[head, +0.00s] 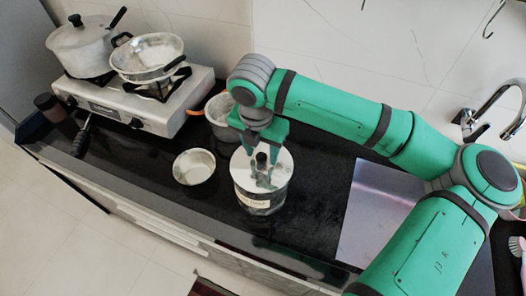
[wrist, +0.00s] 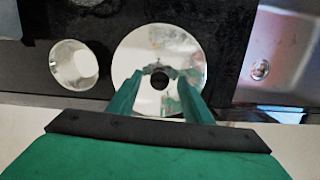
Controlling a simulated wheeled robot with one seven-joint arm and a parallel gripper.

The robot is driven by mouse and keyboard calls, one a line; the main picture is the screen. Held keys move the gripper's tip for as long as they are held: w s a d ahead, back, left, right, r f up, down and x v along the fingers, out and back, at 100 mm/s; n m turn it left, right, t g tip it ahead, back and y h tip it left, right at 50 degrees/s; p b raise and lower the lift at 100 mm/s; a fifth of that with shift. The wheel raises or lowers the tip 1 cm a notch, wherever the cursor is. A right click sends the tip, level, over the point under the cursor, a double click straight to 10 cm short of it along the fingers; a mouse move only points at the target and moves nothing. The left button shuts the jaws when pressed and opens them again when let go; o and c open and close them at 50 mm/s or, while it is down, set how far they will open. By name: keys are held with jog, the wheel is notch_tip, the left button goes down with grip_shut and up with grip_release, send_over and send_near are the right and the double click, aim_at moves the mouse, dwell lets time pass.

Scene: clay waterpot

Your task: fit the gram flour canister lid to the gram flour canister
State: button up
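The gram flour canister (head: 259,201) is a round dark container with a pale label, standing on the black counter. Its lid (head: 281,163) is a shiny, mirror-like disc with a black knob, lying over the canister's top. The lid looks about level; I cannot tell whether it is fully seated. In the wrist view the lid (wrist: 188,50) hides the canister below. My gripper (head: 264,152) points down over the lid, its fingers apart on either side of the knob. In the wrist view, my gripper (wrist: 159,74) shows the knob between the fingertips, with small gaps.
An empty metal bowl (head: 194,167) stands left of the canister, and a grey pot (head: 219,112) stands behind it. A stove (head: 150,105) with cookware is at the back left. A sink (head: 375,205) lies to the right. Some counter in front is clear.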

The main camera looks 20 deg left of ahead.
notch_tip(320, 180, up, 11)
jog(key=s, duration=0.1)
jog(key=shift+s, duration=0.15)
dwell(0.5)
jog(key=shift+f, duration=0.1)
dwell(0.4)
